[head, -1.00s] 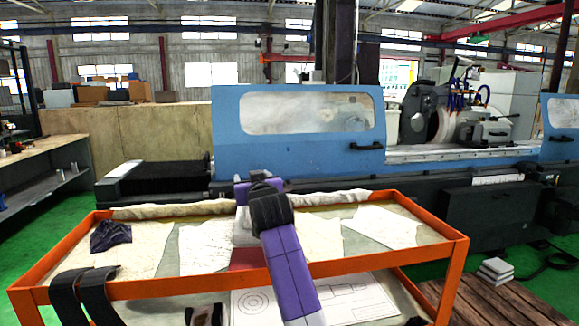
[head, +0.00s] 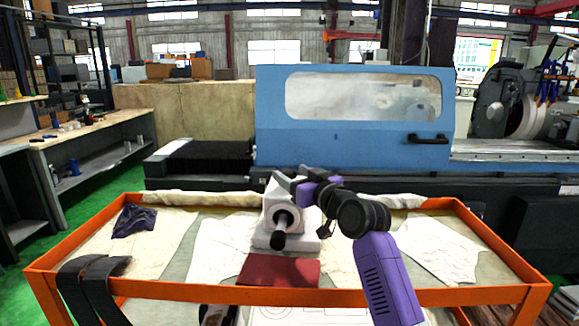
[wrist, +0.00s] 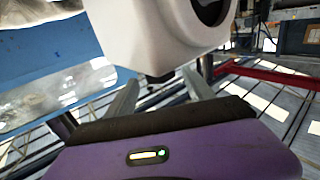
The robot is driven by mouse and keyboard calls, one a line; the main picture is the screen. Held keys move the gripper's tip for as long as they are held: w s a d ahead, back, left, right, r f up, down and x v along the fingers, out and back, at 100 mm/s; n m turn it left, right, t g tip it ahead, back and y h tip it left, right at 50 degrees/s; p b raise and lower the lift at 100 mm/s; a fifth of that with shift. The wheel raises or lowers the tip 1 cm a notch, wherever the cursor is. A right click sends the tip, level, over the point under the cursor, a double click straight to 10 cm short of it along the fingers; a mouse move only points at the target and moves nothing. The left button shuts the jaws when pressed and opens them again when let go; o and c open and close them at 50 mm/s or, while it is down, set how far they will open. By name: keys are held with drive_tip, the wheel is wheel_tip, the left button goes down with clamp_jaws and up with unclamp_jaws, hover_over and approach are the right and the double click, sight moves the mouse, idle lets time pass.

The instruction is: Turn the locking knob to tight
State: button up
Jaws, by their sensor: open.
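A white device (head: 285,208) with a black cylinder on its front stands on a white base on the cart. In the wrist view, its white housing (wrist: 150,35) fills the top, with a dark round opening at its right. A small dark knob (wrist: 158,77) sticks out of the housing's lower edge, apparently the locking knob. My gripper (head: 285,182) is at the device's upper right side in the head view. In the wrist view its two grey fingers (wrist: 161,90) are apart, one on each side of the small knob. Whether they touch it cannot be told. The knob is not distinct in the head view.
The orange-framed cart (head: 130,293) holds the device, a red pad (head: 278,271), pale cloths and a dark purple rag (head: 134,221). A blue grinding machine (head: 350,150) stands behind it. A workbench (head: 95,150) is at the left. Green floor is clear between bench and cart.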

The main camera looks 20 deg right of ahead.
drive_tip(key=shift+x, duration=2.95)
clamp_jaws()
drive_tip(key=shift+r+h+p, duration=0.2)
drive_tip(key=shift+h+p, duration=0.1)
drive_tip(key=shift+p, duration=0.65)
drive_tip(key=shift+r+m+h+p, duration=0.1)
drive_tip(key=shift+m+h+p, duration=0.5)
drive_tip(key=shift+p, duration=0.65)
drive_tip(key=h+p, duration=0.1)
drive_tip(key=m+p, duration=0.1)
drive_tip(key=shift+d+t+h+p, duration=0.2)
drive_tip(key=shift+t+h+p, duration=0.1)
drive_tip(key=shift+h+p, duration=0.1)
drive_tip(key=shift+d+f+m+h+p, duration=0.25)
drive_tip(key=shift+m+h+p, duration=0.25)
drive_tip(key=shift+h+p, duration=0.2)
